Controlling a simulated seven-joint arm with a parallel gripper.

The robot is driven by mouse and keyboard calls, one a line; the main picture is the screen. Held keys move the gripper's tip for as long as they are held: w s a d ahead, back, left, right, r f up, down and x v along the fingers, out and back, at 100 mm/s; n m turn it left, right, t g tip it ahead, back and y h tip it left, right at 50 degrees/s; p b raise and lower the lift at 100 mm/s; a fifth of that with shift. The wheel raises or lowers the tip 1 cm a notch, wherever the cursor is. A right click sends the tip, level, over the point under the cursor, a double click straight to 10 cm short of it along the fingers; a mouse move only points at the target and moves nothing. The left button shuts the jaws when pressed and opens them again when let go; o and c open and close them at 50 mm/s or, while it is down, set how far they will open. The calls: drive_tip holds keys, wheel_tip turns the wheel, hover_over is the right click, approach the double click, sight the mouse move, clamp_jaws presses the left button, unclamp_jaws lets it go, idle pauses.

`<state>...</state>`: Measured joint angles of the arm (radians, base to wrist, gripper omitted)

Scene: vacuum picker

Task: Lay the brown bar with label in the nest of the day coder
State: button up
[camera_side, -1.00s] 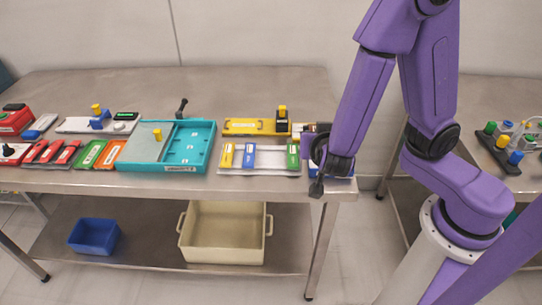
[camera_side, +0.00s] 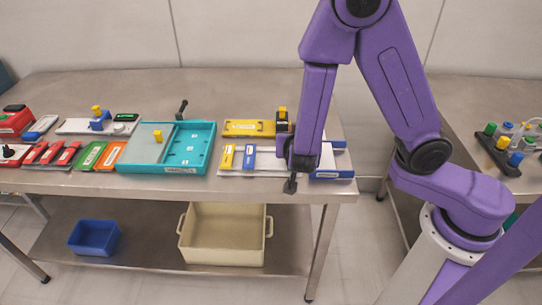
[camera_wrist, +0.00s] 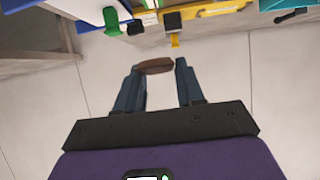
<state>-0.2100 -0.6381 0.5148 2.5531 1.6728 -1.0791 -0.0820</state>
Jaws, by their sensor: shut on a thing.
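My gripper (camera_wrist: 160,72) is shut on a brown bar (camera_wrist: 156,66), which lies across between its fingertips in the wrist view. No label shows on the bar's visible face. In the side view my gripper (camera_side: 290,184) is over the front edge of the bench, at the right end, and the bar cannot be made out. A yellow fixture (camera_side: 248,127) with a black block and yellow knob (camera_side: 282,118) stands behind it; it also shows in the wrist view (camera_wrist: 215,9). No sign names the day coder, so I cannot tell which fixture it is.
A pale plate with yellow and blue labelled bars (camera_side: 249,156) lies left of my gripper. A teal tray (camera_side: 192,148) and a plate with a blue device (camera_side: 100,122) stand further left. The back of the bench is clear.

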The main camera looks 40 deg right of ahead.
drive_tip(key=shift+w+f, duration=0.7)
drive_tip(key=shift+w, duration=0.6)
hover_over(271, 166)
drive_tip(key=f, duration=0.5)
drive_tip(key=shift+s+d, duration=0.1)
drive_tip(key=shift+s, duration=0.3)
drive_tip(key=shift+w+f, duration=0.2)
drive_tip(key=shift+f, duration=0.45)
drive_tip(key=shift+w+f, duration=0.2)
drive_tip(key=shift+f, duration=0.9)
drive_tip(key=shift+f, duration=0.2)
drive_tip(key=o, duration=1)
